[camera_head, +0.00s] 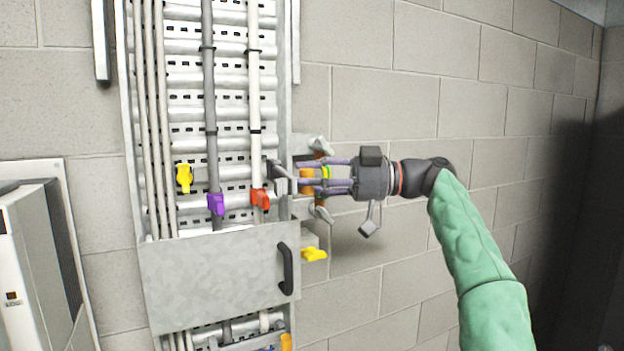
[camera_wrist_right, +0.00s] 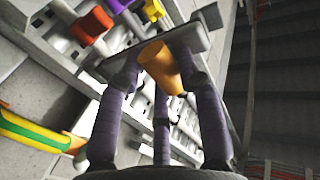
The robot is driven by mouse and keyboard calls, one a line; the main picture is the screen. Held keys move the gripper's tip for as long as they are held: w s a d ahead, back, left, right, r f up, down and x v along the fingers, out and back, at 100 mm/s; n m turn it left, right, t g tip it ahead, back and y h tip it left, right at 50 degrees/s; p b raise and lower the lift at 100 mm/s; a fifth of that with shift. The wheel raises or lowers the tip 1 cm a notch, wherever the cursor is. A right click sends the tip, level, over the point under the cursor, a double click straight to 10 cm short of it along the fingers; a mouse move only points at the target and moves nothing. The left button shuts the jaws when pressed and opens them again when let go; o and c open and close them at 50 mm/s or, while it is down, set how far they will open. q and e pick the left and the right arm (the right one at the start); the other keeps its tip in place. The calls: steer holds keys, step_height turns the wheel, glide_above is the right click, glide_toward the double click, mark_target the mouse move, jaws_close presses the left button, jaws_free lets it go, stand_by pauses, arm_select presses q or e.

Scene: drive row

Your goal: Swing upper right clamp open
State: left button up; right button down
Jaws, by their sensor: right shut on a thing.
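My right gripper (camera_head: 290,180) reaches in from the right to the right edge of the cable rack. I cannot tell whether this piece is the upper right clamp's handle. Grey lever-like parts show just above (camera_head: 320,146) and below (camera_head: 324,214) the fingers. A green-and-yellow cable (camera_wrist_right: 35,130) runs beside the gripper in the wrist view. The fingers partly hide the clamp area. My left gripper is not in view.
On the rack are a yellow clamp (camera_head: 184,178), a purple clamp (camera_head: 216,204) and a red clamp (camera_head: 260,198). A lower yellow handle (camera_head: 314,254) sticks out below my gripper. A metal panel (camera_head: 210,275) with a black handle (camera_head: 286,268) covers the lower rack. The wall at right is clear.

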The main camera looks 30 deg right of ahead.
steer(key=shift+w+d+r, duration=0.1)
stand_by(0.4)
steer(key=c, duration=0.8)
jaws_free()
steer(key=shift+w, duration=0.1)
steer(key=shift+c, duration=0.2)
steer(key=shift+o, duration=0.2)
steer(key=shift+w+f, duration=0.2)
steer(key=shift+w, duration=0.15)
steer(key=v, duration=0.7)
steer(key=shift+s+d, duration=0.25)
